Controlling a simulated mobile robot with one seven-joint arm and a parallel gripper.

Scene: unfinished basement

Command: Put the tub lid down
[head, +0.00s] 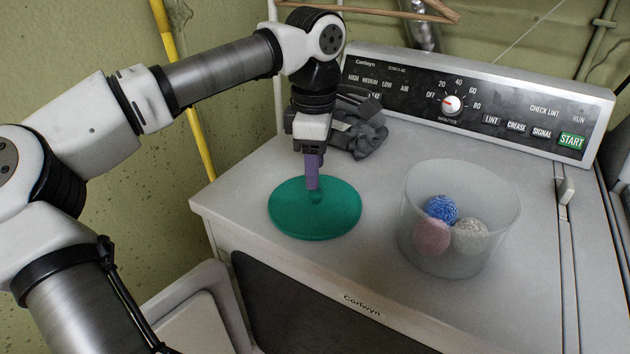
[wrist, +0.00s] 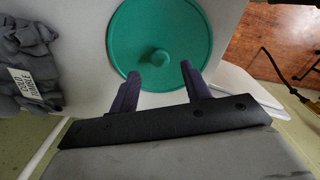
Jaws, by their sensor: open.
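The green round tub lid (head: 335,219) lies flat on the dryer top, left of the tub and near the front edge. Its knob faces up. The clear tub (head: 417,222) stands uncovered to the right, with a blue, a pink and a pale ball inside. My gripper (head: 313,188) points down over the lid at the knob. In the wrist view the two purple fingers (wrist: 158,88) are spread apart, with the lid (wrist: 193,40) and its knob (wrist: 160,57) beyond the fingertips and nothing held between them.
The dryer top (head: 375,260) has bare room between lid and tub. A grey cloth with a label (head: 362,130) lies behind my gripper, near the control panel (head: 465,105). A yellow pipe (head: 193,120) runs up the wall at left.

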